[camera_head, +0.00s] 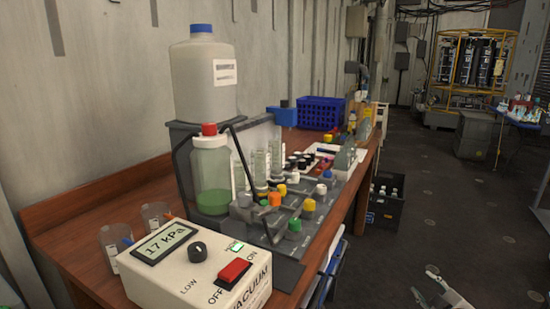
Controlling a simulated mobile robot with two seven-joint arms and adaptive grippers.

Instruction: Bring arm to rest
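My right gripper (430,285) shows small at the bottom edge, right of centre, over the dark floor. It is cut off by the picture edge and well apart from the bench. Its fingers are too small and partly cropped to tell whether they are open or shut. I see nothing held in it. My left gripper is not in view.
A wooden bench (73,238) along the left wall carries a vacuum unit (170,285) reading 17 kPa, a large jug (204,80), a red-capped bottle (210,170) and a blue basket (321,113). A black crate (383,212) stands beside it. The floor (455,220) at right is largely clear.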

